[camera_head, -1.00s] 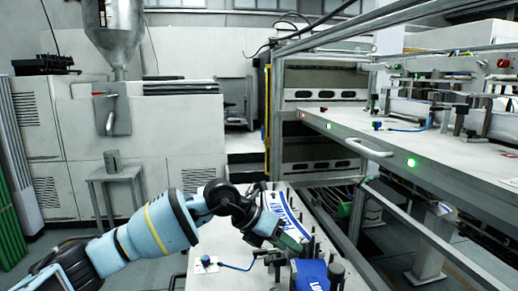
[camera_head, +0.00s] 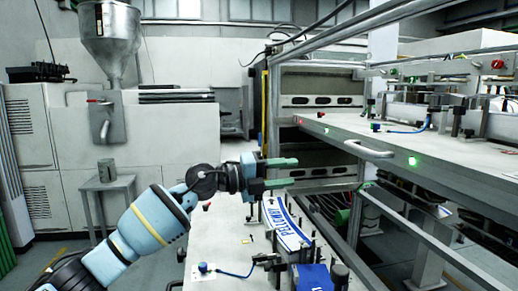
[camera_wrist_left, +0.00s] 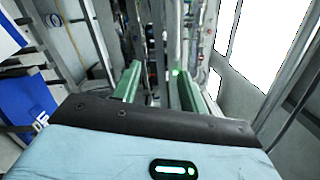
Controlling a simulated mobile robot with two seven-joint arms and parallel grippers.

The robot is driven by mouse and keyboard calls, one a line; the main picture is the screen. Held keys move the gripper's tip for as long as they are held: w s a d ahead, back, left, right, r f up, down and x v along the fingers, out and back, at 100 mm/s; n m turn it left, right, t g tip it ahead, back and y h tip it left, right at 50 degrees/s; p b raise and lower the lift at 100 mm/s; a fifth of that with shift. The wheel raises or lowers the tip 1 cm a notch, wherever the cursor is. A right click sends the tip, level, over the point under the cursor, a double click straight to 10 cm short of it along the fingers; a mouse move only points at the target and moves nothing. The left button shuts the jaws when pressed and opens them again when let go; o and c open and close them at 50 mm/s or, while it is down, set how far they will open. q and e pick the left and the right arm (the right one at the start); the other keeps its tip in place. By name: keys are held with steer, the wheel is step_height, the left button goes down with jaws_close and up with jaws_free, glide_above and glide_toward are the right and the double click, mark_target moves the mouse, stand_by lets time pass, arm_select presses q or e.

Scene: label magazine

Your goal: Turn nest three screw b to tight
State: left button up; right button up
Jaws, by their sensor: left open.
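My left gripper (camera_head: 296,172) is open in the head view. Its two green fingers point right, one above the other with a gap, and nothing is between them. It is raised above the far end of the white lower table (camera_head: 222,236), apart from the fixture. The fingers also show in the left wrist view (camera_wrist_left: 158,80), apart and empty. On the table, a fixture with dark posts and clamps (camera_head: 268,261) stands beside a curved white and blue label (camera_head: 281,222). I cannot tell which part is nest three or its screw b; they are too small or hidden. My right gripper is not in view.
A metal frame with a raised bench (camera_head: 450,157) stands on the right. A small stool (camera_head: 108,187) stands left.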

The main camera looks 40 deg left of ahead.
arm_select(q)
steer(key=w+a+r+n+t+y+b, duration=0.1)
steer(key=a+r+n+t, duration=0.4)
steer(key=a+r+n, duration=0.1)
steer(key=shift+a+n, duration=0.3)
steer(key=shift+a, duration=0.1)
steer(key=shift+w, duration=0.15)
